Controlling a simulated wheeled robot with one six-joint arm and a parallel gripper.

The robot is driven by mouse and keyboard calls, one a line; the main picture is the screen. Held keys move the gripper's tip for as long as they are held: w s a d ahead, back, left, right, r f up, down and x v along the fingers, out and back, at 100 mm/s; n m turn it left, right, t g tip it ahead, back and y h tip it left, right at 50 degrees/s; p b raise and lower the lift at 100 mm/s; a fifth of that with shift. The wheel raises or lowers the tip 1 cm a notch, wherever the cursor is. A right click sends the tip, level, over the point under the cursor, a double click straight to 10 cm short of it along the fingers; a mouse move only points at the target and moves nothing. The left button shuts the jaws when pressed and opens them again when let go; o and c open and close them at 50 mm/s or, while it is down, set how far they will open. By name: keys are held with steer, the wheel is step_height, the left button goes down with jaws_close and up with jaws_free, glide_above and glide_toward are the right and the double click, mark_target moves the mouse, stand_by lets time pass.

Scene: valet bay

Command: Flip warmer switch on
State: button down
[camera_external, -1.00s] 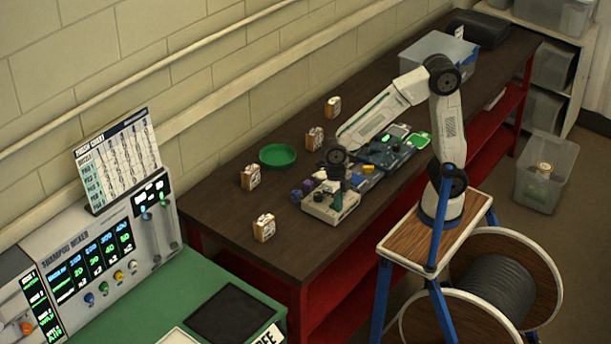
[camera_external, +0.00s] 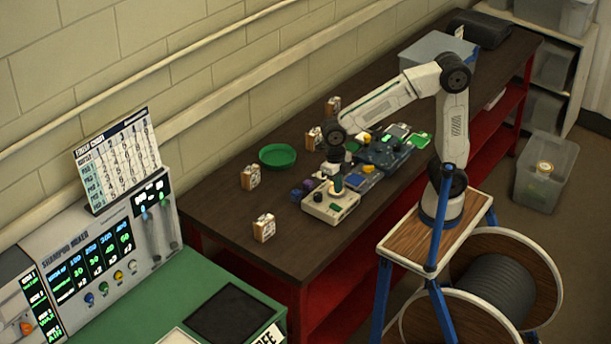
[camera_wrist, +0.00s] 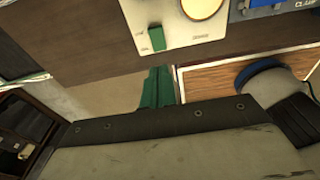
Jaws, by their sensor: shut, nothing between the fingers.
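The warmer is a cream box (camera_external: 322,211) near the front edge of the dark workbench. In the wrist view its cream panel (camera_wrist: 140,18) shows at the top, with a small green switch (camera_wrist: 157,38) and part of a pale round piece (camera_wrist: 200,6). I cannot tell the switch's position. My gripper (camera_external: 338,188) is above the warmer, pointing down. In the wrist view my green gripper fingers (camera_wrist: 157,72) are together and empty, with a gap in the picture between their tips and the switch.
Other devices (camera_external: 382,152) stand right behind the warmer. A green dish (camera_external: 278,156) and several small tagged blocks (camera_external: 250,177) are along the wall side. Bare bench top (camera_external: 215,200) lies to the left.

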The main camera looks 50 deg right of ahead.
step_height(320, 180, up, 7)
steer(key=shift+s, duration=0.45)
steer(key=shift+r, duration=0.1)
steer(key=s+d+f+m+t, duration=0.1)
steer(key=s+d+m, duration=0.2)
steer(key=d+m, duration=1.3)
steer(key=s+d+f+m+t, duration=0.1)
steer(key=s+d+f+m, duration=0.1)
steer(key=d+m, duration=1.4)
steer(key=s+m, duration=0.1)
steer(key=m, duration=0.3)
steer(key=shift+s+t, duration=0.4)
